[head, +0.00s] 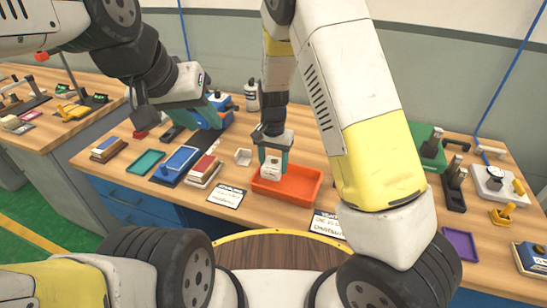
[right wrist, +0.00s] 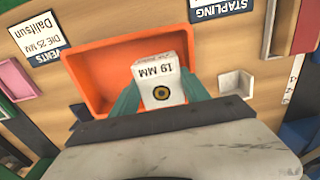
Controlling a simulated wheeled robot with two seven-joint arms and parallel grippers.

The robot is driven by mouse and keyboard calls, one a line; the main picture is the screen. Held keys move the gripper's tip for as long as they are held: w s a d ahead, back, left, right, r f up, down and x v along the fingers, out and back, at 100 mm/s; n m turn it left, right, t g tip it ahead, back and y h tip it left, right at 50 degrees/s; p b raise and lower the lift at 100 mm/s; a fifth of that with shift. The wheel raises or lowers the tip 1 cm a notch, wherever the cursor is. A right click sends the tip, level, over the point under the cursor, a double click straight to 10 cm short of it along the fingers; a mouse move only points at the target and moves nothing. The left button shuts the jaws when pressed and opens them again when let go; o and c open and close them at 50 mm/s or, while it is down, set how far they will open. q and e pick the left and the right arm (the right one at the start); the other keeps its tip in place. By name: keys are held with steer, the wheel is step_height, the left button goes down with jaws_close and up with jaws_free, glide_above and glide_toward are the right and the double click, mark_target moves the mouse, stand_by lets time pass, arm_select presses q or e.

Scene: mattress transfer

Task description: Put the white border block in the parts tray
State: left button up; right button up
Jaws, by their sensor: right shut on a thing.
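A white block (head: 271,169) is between the teal fingers of my right gripper (head: 273,160), which is shut on it. In the right wrist view the block (right wrist: 162,78) shows "19 MM" on one face and a dark round mark with a yellow ring on another. The orange parts tray (head: 305,198) lies under and beside the block, which overlaps one end of it. I cannot tell whether the block touches the tray floor. The tray (right wrist: 90,70) otherwise looks empty. My left gripper (head: 212,114) is above the back left of the bench; its finger opening is unclear.
A small white angled piece (head: 243,157) stands left of the tray. Printed cards (head: 226,196) lie at the front edge. A purple tray (head: 460,244) is at right.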

mark_target(274, 174)
steer(key=shift+f, duration=2.05)
steer(key=o, duration=1.1)
steer(key=shift+f, duration=0.15)
steer(key=shift+o, duration=0.2)
